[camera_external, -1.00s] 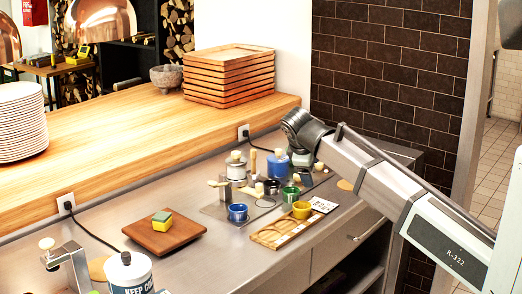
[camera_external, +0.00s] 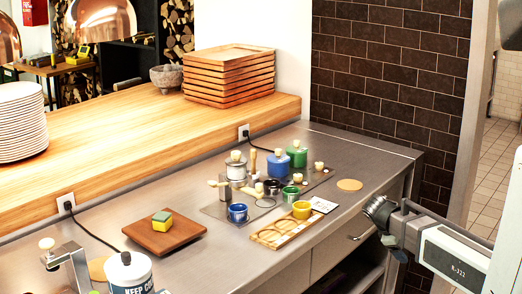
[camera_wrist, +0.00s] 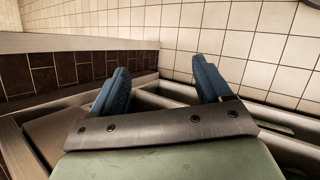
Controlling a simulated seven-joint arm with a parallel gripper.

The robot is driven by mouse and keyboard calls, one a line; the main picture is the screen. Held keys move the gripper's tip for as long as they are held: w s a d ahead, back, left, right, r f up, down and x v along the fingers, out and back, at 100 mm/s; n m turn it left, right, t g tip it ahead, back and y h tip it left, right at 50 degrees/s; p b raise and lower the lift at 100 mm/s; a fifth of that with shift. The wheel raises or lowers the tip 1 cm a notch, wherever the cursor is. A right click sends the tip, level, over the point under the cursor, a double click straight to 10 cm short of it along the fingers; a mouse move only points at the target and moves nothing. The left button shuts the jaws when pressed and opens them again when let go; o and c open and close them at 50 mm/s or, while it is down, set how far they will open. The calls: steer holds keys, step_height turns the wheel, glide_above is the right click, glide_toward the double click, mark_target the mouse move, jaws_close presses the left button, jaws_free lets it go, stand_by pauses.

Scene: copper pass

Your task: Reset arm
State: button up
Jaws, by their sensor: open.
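My arm is drawn back to the right edge of the external view, beyond the counter's right end. My gripper shows in the wrist view (camera_wrist: 160,88) with its two blue fingers spread wide and nothing between them. In the external view its fingers are too small and partly hidden to make out clearly. The wrist view looks past the fingers at a tiled floor (camera_wrist: 225,40) and a dark brick wall (camera_wrist: 75,70).
A wooden ledge (camera_external: 120,125) bears stacked trays (camera_external: 230,78) and plates (camera_external: 22,125).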

steer(key=s+d+f+m+g+y, duration=0.1)
steer(key=s+d+f+m+g, duration=0.15)
steer(key=s+f, duration=0.7)
steer(key=s+d+f+m+g+y, duration=0.2)
steer(key=s+d+f, duration=0.35)
steer(key=f, duration=0.75)
steer(key=s+f+m+g+y, duration=0.2)
steer(key=s+f, duration=0.4)
steer(key=s, duration=0.5)
steer(key=s+f+m+g+y, duration=0.2)
steer(key=s+f+m, duration=0.2)
steer(key=s, duration=0.8)
step_height(320, 180, down, 2)
steer(key=shift+s+a, duration=0.3)
steer(key=shift+a, duration=0.1)
